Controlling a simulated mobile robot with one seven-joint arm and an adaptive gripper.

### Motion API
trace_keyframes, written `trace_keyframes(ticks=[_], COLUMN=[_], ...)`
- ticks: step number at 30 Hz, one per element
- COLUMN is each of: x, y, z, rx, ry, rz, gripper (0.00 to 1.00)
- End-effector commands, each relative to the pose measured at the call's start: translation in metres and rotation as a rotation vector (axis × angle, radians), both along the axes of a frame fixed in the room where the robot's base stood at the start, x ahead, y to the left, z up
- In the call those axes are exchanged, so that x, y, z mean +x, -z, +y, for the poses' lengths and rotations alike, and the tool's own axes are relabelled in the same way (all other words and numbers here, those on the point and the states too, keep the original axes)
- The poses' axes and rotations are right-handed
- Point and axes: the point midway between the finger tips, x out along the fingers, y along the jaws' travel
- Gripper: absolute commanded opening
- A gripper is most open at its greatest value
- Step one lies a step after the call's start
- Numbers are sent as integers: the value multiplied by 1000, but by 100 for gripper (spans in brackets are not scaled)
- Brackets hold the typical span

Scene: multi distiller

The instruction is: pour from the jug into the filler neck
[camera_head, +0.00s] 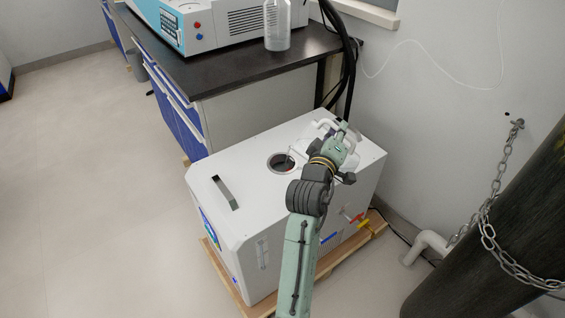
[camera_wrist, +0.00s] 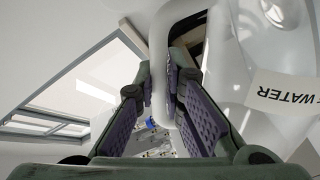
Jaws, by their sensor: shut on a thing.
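The filler neck (camera_head: 282,163) is a round dark opening in the top of a white floor-standing unit (camera_head: 245,170). A pale piece shows at its right edge; I cannot tell what it is. The white jug (camera_head: 324,127) is to the right of the opening, above the unit's top and partly hidden by my arm. In the wrist view the jug (camera_wrist: 222,70) fills the right side, with an upside-down label reading WATER. My gripper (camera_wrist: 160,95) is shut on the jug's handle (camera_wrist: 159,50). The jug's mouth and contents are not clear; I cannot tell its tilt.
A dark-topped bench (camera_head: 215,72) behind the unit holds a blue-and-white instrument (camera_head: 215,22) and a clear bottle (camera_head: 277,28). A dark cylinder (camera_head: 510,230) with a chain (camera_head: 490,235) stands at right. Red and yellow valves (camera_head: 357,219) stick out low on the unit. Floor at left is clear.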

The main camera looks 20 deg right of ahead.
Motion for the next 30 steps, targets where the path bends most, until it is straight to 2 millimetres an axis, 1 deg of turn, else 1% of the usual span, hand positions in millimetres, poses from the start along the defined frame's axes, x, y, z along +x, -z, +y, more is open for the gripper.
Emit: trace_keyframes(ticks=[1,16,17,19,20,21,23,26,30], x=[0,0,0,-11,-15,-20,-23,-23,-27], y=[-3,-2,-4,-21,0,7,8,5,9], z=[0,1,0,-12,-16,-22,-27,-27,-31], rx=[-5,-11,-6,108,177,253,317,324,354], ry=[-1,0,0,4,3,4,1,0,2], rz=[-4,1,-4,-100,-153,-219,-276,-282,-308], gripper=[0,0,0,0,0,0,0,0,0])
